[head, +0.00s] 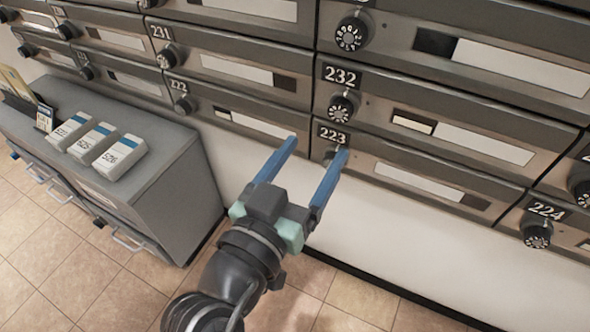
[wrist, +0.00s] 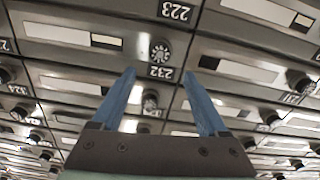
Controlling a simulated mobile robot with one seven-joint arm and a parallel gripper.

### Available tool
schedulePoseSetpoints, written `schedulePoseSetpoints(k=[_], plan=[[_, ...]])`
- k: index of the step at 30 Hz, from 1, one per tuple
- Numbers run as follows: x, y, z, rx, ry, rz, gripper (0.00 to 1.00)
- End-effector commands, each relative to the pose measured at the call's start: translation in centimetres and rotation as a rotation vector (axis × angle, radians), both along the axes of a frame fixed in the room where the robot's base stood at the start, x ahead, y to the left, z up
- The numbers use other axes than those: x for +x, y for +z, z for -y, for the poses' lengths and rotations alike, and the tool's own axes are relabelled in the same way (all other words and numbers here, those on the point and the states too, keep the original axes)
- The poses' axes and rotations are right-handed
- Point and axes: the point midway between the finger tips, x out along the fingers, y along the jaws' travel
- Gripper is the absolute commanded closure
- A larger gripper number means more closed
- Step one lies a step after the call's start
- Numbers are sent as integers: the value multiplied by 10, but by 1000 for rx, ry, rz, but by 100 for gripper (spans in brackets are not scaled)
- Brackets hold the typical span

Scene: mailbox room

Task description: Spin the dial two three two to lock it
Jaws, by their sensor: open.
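The dial of mailbox 232 (head: 341,107) is a round black knob with white marks, just below the 232 label (head: 341,76). In the wrist view, which is upside down, this dial (wrist: 160,48) shows just beyond the fingertips, with the 232 label (wrist: 160,72) between them. My gripper (head: 316,149) has two blue fingers spread apart with nothing between them. In the head view its tips are below dial 232, near the 223 label (head: 332,136). The right finger partly hides the dial of 223. I see no contact with dial 232.
Other mailboxes with similar dials surround it, such as 222 (head: 184,104) and 224 (head: 537,236). A grey cabinet (head: 190,165) with several white boxes stands at left. White wall and tiled floor lie below the mailboxes.

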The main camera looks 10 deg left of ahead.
Motion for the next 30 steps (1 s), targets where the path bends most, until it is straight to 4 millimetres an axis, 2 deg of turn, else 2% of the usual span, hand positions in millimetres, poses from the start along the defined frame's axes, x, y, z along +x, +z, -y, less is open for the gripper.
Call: schedulePoseSetpoints(k=[3,10,27,30], plan=[[-20,0,-7,0,3,-3,24],[-41,-1,-14,1,2,-1,24],[-43,0,-14,1,0,0,24],[-38,11,-13,11,7,14,24]])
